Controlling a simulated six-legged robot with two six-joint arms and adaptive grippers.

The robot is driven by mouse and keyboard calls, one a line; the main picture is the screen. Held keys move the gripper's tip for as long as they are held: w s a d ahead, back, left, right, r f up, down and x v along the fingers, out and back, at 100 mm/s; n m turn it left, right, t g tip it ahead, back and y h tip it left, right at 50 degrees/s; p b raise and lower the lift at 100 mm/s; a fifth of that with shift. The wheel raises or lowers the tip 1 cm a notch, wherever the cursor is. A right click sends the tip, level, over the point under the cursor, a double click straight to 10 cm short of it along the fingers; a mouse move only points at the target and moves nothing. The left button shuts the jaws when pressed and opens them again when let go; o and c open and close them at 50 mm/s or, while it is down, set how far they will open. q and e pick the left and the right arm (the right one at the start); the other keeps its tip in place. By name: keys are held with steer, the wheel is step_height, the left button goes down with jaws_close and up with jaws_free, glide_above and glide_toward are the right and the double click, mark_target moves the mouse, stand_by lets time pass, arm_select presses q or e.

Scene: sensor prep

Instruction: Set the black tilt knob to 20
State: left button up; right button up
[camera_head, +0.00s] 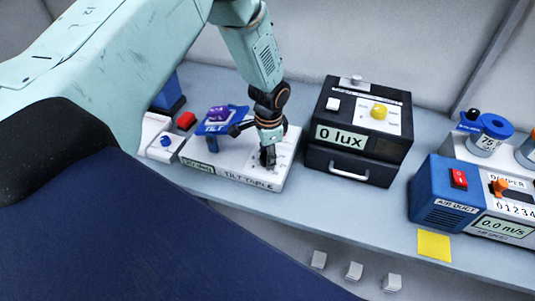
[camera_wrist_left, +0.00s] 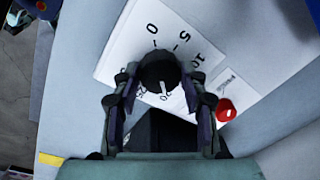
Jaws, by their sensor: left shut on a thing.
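The black tilt knob (camera_wrist_left: 158,72) is in the left wrist view on a white dial plate (camera_wrist_left: 118,62) with marks 0, 5, 10, 20 and 25. A white pointer line on the knob faces the gripper side, close to the 20 mark. My left gripper (camera_wrist_left: 160,92) has a finger on each side of the knob and is shut on it. In the head view my left gripper (camera_head: 268,158) points down onto the tilt table box (camera_head: 225,158). Its blue tilting platform (camera_head: 213,127) carries a purple piece. The box's green display is too small to read. My right gripper is not in view.
A black light box (camera_head: 352,165) reading 0 lux stands right of the tilt box. A blue air duct unit (camera_head: 440,198) is farther right, with a yellow note (camera_head: 433,245) before it. A red round part (camera_wrist_left: 226,110) sits near the right finger in the wrist view.

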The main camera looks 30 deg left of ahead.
arm_select(q)
steer(key=shift+w+r+m, duration=0.1)
steer(key=shift+m, duration=0.2)
steer(key=o, duration=1.2)
steer(key=shift+c, duration=0.2)
step_height(320, 180, up, 12)
steer(key=shift+s+d, duration=0.25)
steer(key=shift+s, duration=0.05)
